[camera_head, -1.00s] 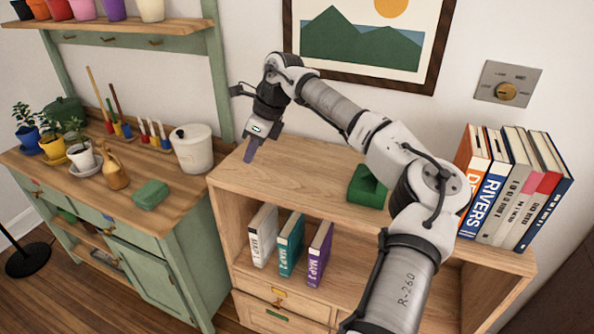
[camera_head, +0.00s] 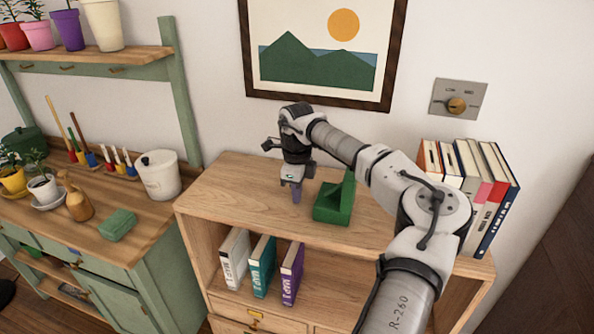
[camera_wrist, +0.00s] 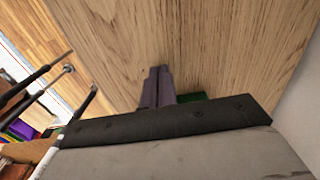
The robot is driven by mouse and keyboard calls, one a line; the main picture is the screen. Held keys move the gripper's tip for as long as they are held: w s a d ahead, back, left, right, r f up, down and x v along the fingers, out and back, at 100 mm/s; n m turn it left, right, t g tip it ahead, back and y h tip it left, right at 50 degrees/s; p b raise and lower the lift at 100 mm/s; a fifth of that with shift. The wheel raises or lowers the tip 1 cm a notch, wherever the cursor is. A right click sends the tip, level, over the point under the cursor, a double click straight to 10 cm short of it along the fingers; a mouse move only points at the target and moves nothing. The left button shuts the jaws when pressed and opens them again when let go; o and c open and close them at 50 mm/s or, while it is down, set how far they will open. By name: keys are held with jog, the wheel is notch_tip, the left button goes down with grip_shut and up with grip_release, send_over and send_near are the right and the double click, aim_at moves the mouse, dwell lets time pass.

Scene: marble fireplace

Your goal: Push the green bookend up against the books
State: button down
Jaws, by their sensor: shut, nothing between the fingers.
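The green bookend (camera_head: 334,203) stands on top of the wooden bookcase (camera_head: 236,190), its upright side partly behind my arm. The row of books (camera_head: 482,190) stands at the right end of the same top, leaning somewhat, with its lower left part hidden by my arm. A stretch of bare top lies between bookend and books, partly covered by my arm. My gripper (camera_head: 296,194) is shut and empty, pointing down just left of the bookend. In the wrist view the closed purple-grey fingers (camera_wrist: 157,88) are over the wood, with a sliver of green bookend (camera_wrist: 192,97) beside them.
Several map books (camera_head: 262,265) stand on the shelf below. A green workbench (camera_head: 150,250) with a white bin (camera_head: 159,175), plants and a green block (camera_head: 118,224) is at left. A framed picture (camera_head: 320,50) hangs behind. The top left of the bookcase is clear.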

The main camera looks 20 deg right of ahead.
jog(key=d, duration=0.1)
jog(key=s+d, duration=0.1)
jog(key=s+d+p, duration=0.1)
jog(key=shift+r, duration=0.3)
jog(key=shift+d+f, duration=0.1)
jog(key=shift+f, duration=0.05)
jog(key=s+d, duration=0.2)
jog(key=d, duration=0.2)
jog(key=s+d+b, duration=0.1)
jog(key=s+d, duration=0.5)
jog(key=d, duration=0.1)
jog(key=shift+d+b, duration=0.35)
